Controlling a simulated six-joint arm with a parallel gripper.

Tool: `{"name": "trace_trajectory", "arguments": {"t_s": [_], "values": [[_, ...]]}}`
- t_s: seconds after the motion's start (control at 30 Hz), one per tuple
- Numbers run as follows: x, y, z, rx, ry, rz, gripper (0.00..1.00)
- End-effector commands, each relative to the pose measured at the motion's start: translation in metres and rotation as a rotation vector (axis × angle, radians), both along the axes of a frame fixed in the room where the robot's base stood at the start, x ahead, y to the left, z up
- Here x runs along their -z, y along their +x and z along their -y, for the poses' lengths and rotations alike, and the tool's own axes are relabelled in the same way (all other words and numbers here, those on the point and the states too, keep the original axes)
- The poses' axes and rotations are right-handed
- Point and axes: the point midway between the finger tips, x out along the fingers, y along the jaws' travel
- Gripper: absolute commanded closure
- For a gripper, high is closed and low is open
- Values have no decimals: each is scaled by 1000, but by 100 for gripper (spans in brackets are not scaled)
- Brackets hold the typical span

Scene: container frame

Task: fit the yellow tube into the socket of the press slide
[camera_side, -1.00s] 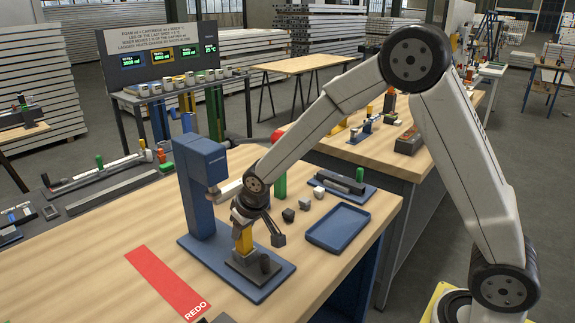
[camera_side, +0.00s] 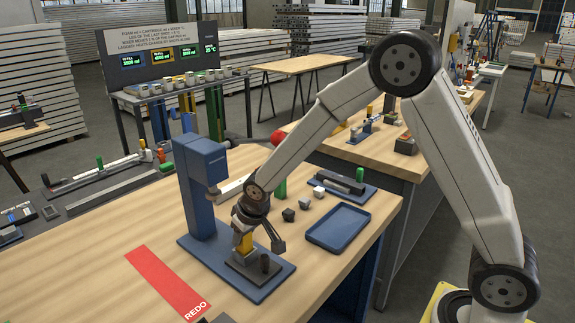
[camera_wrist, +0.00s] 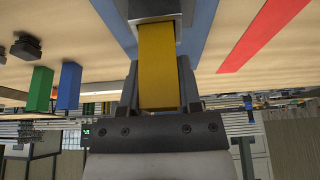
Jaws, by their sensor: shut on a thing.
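My gripper (camera_side: 247,224) is shut on the yellow tube (camera_side: 244,243), which stands roughly upright below the blue press head. In the wrist view the tube (camera_wrist: 158,62) sits between both fingers. Its far end meets the grey square socket (camera_wrist: 153,16) and appears to be at or inside its mouth; how deep I cannot tell. The grey press slide (camera_side: 243,272) lies on the blue base plate, with a dark knob (camera_side: 265,263) at its front right. The fingers hide part of the tube.
The blue press column (camera_side: 203,190) stands close left of my gripper, with a red-balled lever (camera_side: 279,137) behind. A blue tray (camera_side: 338,227) and small blocks (camera_side: 304,202) lie to the right. A red REDO strip (camera_side: 165,280) lies at front left.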

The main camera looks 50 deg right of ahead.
Motion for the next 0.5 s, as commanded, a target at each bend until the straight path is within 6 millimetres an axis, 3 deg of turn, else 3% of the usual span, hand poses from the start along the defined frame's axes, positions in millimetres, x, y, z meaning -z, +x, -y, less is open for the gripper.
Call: {"name": "trace_trajectory", "arguments": {"t_s": [0.13,0.17,0.27,0.5], "values": [[3,0,0,0,0,0,100],[3,0,0,0,0,0,50],[2,0,0,0,0,0,18],[2,0,0,0,0,0,15]]}}
